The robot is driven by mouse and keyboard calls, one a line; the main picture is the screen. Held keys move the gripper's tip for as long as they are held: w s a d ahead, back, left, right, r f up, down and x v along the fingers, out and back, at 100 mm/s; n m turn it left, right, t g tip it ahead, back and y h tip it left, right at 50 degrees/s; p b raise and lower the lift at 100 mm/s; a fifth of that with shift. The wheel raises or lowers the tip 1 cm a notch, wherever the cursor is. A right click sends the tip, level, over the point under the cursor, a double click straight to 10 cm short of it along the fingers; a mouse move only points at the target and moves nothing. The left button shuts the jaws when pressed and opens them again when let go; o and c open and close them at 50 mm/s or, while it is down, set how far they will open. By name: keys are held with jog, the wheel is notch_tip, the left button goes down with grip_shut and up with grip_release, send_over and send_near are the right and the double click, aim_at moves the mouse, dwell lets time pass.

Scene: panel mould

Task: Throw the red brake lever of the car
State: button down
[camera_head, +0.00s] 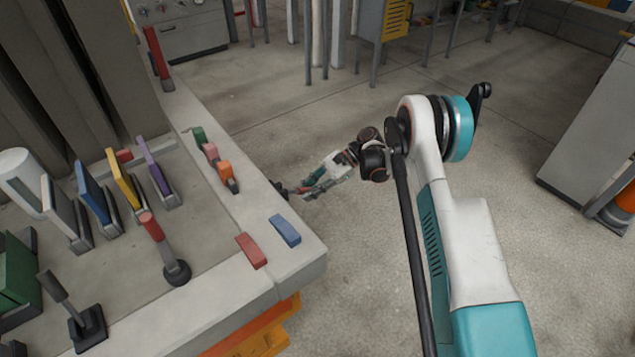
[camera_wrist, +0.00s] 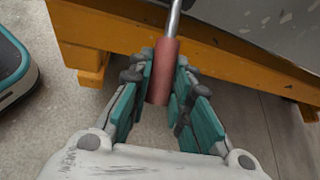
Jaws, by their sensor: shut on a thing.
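The red brake lever (camera_wrist: 165,70) shows in the wrist view as a red cylindrical grip on a bare metal rod that runs up out of the picture. My gripper (camera_wrist: 163,92) has its teal and grey fingers on both sides of the red grip and is shut on it. The grip's end reaches down between the fingers. In the head view my gripper (camera_head: 297,190) is beside the right side of the grey panel block, low down. There the held lever is too small and covered to make out clearly.
A yellow-orange beam (camera_wrist: 110,38) runs behind the lever. The grey block (camera_head: 300,262) carries several coloured levers, including another red-handled one (camera_head: 152,226), plus red (camera_head: 251,250) and blue (camera_head: 285,230) pieces near its corner. Open floor lies right of the block.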

jog(key=shift+s+f, duration=0.1)
jog(key=shift+f, duration=0.05)
dwell(0.3)
jog(key=c, duration=1.4)
grip_release()
jog(key=shift+c, duration=0.2)
jog(key=v, duration=0.7)
jog(key=shift+d, duration=0.25)
